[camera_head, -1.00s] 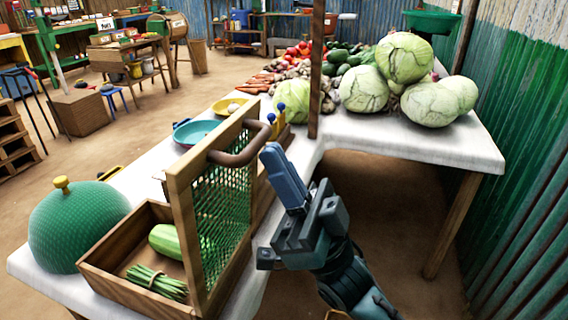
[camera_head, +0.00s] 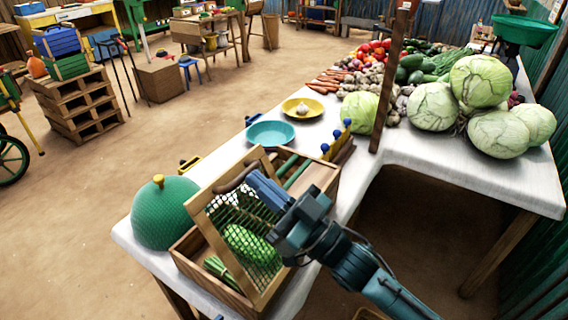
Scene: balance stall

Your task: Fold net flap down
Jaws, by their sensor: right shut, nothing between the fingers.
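The net flap (camera_head: 204,224) is a wooden frame with green netting and a dark curved handle (camera_head: 237,178) on its top bar. It leans to the left over the wooden crate (camera_head: 188,268), tilted and not flat. Its far edge stands clear above the crate rim. Under the net lie a green gourd (camera_head: 243,246) and a bundle of green beans (camera_head: 216,268). My right gripper (camera_head: 260,184) is shut and empty, its blue fingers at the right side of the flap near the handle. I cannot tell whether they touch. My left gripper is out of view.
A green mesh dome (camera_head: 165,215) stands close to the crate's left. Behind are a turquoise bowl (camera_head: 270,134), a yellow plate (camera_head: 302,108) and a post (camera_head: 391,80). Cabbages (camera_head: 433,106) fill the right of the white table (camera_head: 440,165).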

